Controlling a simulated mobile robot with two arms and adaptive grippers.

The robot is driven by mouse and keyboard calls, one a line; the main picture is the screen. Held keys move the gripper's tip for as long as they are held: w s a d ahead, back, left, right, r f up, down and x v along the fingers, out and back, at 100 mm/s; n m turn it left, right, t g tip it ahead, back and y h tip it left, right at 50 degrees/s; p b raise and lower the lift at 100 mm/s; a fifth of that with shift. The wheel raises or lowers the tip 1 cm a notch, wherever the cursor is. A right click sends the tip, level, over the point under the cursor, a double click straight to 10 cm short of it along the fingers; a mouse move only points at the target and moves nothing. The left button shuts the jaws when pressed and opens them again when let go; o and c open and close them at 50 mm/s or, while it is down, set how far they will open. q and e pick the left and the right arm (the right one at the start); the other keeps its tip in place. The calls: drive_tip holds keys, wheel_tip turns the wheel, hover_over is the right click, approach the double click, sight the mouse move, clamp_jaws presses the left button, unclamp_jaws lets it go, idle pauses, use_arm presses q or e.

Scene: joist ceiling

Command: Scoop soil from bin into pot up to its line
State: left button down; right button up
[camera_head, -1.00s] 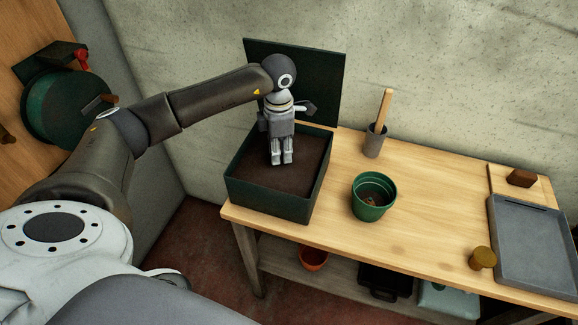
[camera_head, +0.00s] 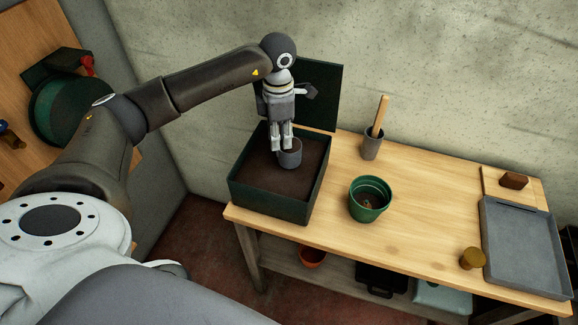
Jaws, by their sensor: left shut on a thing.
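The dark green soil bin (camera_head: 268,203) stands on the left end of the wooden bench, with brown soil (camera_head: 263,178) inside and its lid upright behind it. My left gripper (camera_head: 281,149) points down over the bin. It is shut on a small grey scoop (camera_head: 290,156), shaped like a cup, which is at or just above the soil. The scoop's handle is hidden by the fingers, and its contents cannot be made out. The green pot (camera_head: 369,205) stands upright on the bench right of the bin, with a little dark material low inside. My right gripper is not in view.
A grey holder (camera_head: 371,145) with a wooden-handled tool stands behind the pot. A grey tray (camera_head: 525,245), a yellowish-brown round object (camera_head: 472,259) and a brown block (camera_head: 514,180) lie at the right.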

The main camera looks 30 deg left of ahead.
use_arm(q)
drive_tip(key=shift+r+p, duration=2.05)
drive_tip(key=shift+r, duration=1.7)
